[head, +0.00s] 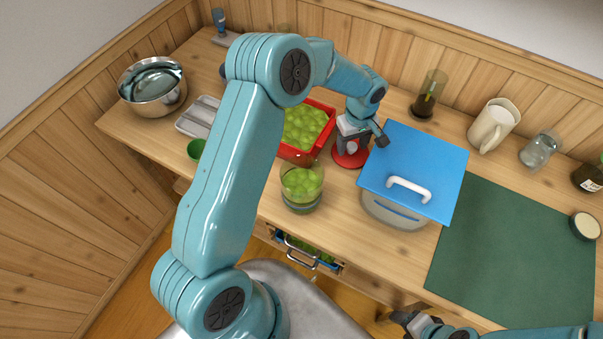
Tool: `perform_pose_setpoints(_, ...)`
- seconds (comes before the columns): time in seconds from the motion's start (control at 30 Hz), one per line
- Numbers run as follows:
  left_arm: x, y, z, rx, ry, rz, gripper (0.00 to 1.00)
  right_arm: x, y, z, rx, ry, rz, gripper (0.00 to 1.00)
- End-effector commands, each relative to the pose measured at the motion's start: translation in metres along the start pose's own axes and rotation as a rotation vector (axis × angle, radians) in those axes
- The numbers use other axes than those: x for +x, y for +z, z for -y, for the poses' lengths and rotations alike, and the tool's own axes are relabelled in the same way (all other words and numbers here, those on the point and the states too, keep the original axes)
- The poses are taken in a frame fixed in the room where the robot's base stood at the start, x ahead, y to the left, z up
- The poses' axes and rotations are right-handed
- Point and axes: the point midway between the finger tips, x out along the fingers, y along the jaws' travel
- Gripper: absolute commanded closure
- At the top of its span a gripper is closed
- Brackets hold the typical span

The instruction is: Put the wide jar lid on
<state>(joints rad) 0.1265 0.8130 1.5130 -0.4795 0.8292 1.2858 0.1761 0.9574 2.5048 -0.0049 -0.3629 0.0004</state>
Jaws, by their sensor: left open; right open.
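A glass jar (302,188) filled with green fruit stands upright near the table's front edge, with no lid on it. A round red lid (346,160) lies on the table behind and to the right of the jar. My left gripper (362,142) is open, right over the red lid, and hides part of it. I cannot tell whether its fingers touch the lid. My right gripper (410,322) is open and empty at the bottom edge of the view, in front of the table and far from the lid.
A red crate (327,128) of green fruit stands behind the jar. A container with a blue lid (425,160) stands close right of my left gripper. A green mat (510,250) is at the right, mostly clear. A drawer (305,250) below the jar is pulled out.

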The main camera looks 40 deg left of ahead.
Motion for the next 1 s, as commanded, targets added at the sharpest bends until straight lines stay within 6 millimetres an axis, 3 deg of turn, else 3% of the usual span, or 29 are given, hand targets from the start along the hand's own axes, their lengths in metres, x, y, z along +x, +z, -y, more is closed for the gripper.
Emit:
perform_pose_setpoints(0.83,-0.0005,-0.0001,0.0001,0.0,0.0,0.0,0.42,0.0055,-0.0001,-0.002,0.0,0.0,0.0,0.45)
perform_pose_setpoints(1.0,-0.0004,-0.0001,0.0002,0.0,0.0,0.0,0.95,0.0055,-0.0001,-0.0019,0.0,0.0,0.0,0.45)
